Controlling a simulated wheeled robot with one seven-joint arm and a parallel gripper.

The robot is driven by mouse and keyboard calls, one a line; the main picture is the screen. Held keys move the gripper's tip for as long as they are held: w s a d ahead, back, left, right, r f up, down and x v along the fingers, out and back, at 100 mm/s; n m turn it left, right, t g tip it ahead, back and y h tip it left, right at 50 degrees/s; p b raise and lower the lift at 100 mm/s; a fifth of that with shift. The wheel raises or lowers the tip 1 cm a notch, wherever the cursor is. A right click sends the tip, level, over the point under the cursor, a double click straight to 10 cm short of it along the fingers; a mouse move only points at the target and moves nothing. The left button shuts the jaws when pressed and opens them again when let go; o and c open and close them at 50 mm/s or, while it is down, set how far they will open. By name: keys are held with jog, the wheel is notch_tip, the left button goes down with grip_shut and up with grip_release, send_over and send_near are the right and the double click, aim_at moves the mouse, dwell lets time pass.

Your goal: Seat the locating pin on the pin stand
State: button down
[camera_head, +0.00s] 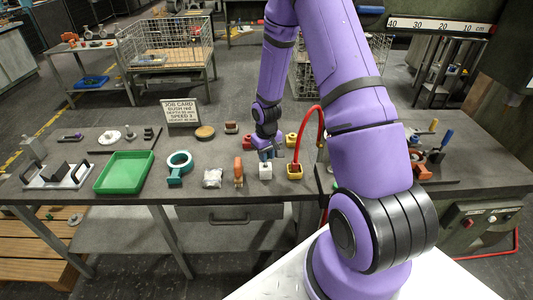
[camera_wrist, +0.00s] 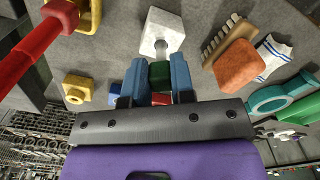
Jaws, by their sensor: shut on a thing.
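My gripper (camera_wrist: 159,82) is shut on a small dark green piece (camera_wrist: 159,74), which appears to be the locating pin. The held piece is too small to make out there.
A yellow block (camera_head: 295,173) with a red hose stands right of the white block. Red and yellow blocks (camera_head: 291,139) are behind my gripper.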

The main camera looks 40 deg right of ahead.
jog(key=shift+f, duration=0.3)
dwell(0.4)
jog(key=shift+f, duration=1.45)
jog(key=shift+f, duration=0.15)
jog(key=c, duration=0.9)
grip_release()
notch_tip(320, 180, up, 11)
jog(key=shift+f, duration=0.1)
